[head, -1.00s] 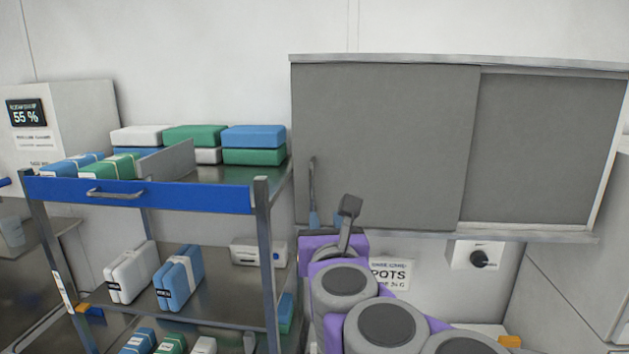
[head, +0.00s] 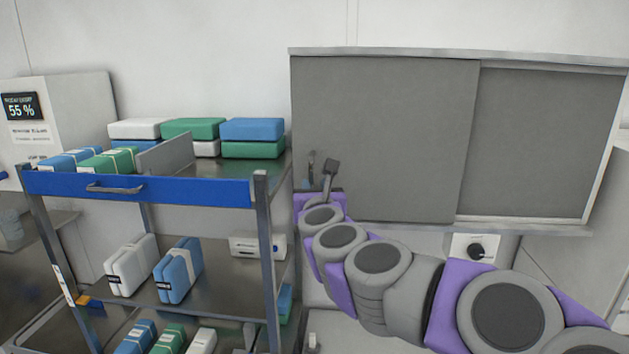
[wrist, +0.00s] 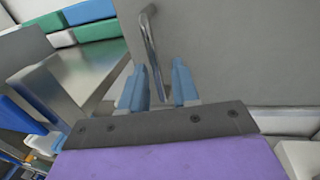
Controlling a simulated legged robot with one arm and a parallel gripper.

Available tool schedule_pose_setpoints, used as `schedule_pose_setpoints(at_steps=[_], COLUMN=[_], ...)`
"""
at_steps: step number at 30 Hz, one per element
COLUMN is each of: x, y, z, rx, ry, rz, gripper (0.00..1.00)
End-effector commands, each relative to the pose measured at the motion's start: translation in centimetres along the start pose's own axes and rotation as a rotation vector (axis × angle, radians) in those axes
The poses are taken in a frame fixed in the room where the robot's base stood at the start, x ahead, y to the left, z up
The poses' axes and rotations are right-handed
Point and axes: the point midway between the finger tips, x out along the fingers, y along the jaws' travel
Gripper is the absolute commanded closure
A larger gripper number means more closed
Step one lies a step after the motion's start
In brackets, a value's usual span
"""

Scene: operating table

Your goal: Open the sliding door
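The sliding door (head: 385,140) is a grey panel at the left front of a wall cabinet. It overlaps a second grey panel (head: 540,145) on the right. Its metal bar handle (head: 311,165) is near its left edge, partly hidden by my arm in the head view. In the wrist view the handle (wrist: 151,50) runs down between the blue fingertips of my gripper (wrist: 155,85). The fingers are open, one on each side of the handle's lower part, with a gap visible on both sides.
A metal cart (head: 150,190) with a blue drawer front stands close on the left, with blue, green and white packs on its shelves. A white box with a black knob (head: 474,248) is on the wall below the cabinet.

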Motion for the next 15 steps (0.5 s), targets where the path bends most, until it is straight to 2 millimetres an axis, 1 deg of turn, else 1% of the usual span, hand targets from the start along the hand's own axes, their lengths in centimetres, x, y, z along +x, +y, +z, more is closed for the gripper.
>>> schedule_pose_setpoints(at_steps=[1,6,12,15], x=[0.7,2.4,3.5,3.7], y=[0.0,0.0,-0.5,-0.5], z=[0.1,0.0,0.2,0.2], rx=[-0.002,-0.002,0.001,0.002], ry=[-0.001,0.001,-0.003,-0.003], rz=[-0.003,0.001,-0.001,-0.001], gripper=[0.7,0.7,0.7,0.7])
